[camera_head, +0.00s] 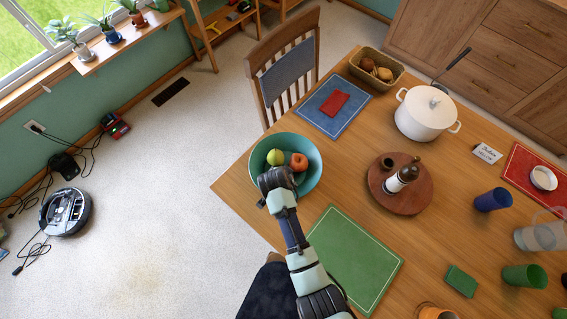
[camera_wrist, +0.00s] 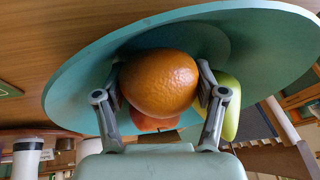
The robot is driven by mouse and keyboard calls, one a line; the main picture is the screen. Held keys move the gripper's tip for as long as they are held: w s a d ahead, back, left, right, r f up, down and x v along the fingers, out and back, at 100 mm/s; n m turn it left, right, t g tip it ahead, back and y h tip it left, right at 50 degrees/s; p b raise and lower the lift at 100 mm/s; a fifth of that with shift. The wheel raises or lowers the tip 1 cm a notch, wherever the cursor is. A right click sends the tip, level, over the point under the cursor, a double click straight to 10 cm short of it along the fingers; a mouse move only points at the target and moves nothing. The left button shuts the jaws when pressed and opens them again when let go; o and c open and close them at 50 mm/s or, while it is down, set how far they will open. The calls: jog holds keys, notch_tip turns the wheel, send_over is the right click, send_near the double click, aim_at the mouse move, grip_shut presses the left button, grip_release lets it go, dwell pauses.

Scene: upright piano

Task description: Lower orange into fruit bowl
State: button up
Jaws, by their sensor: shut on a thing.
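The orange (camera_wrist: 160,80) is between the two fingers of my gripper (camera_wrist: 160,92) in the wrist view, and the gripper is shut on it. The teal fruit bowl (camera_head: 313,148) stands at the table's left corner in the head view, and its inside fills much of the wrist view (camera_wrist: 75,85). A red apple (camera_head: 299,162) and a green fruit (camera_head: 275,157) are in the bowl. The red one (camera_wrist: 152,124) and green one (camera_wrist: 231,108) also show in the wrist view, close around the orange. My arm's end covers the bowl's near side in the head view, hiding the orange there.
A green placemat (camera_head: 352,258) lies near the bowl, and a blue placemat (camera_head: 318,112) with a red napkin lies behind it. A round wooden board (camera_head: 405,203) with a bottle stands to the right. A wooden chair (camera_head: 285,75) is behind the table's edge.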

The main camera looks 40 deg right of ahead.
jog(key=o, duration=1.3)
jog(key=shift+o, duration=0.2)
jog(key=v, duration=1.2)
jog(key=w+a+r+n+t+y, duration=0.1)
jog(key=a+r+n+t+y, duration=0.2)
jog(key=a+r+n+t, duration=1.05)
jog(key=a+r+n+g+p, duration=0.1)
jog(key=a+r+p, duration=0.1)
jog(key=r+p, duration=0.8)
jog(key=a+r+n+g+p, duration=0.1)
jog(key=a+r+g+p, duration=0.1)
jog(key=r+p, duration=0.8)
notch_tip(320, 180, up, 9)
jog(key=shift+s+r+y, duration=0.1)
jog(key=shift+s+y, duration=0.15)
jog(key=shift+y, duration=0.15)
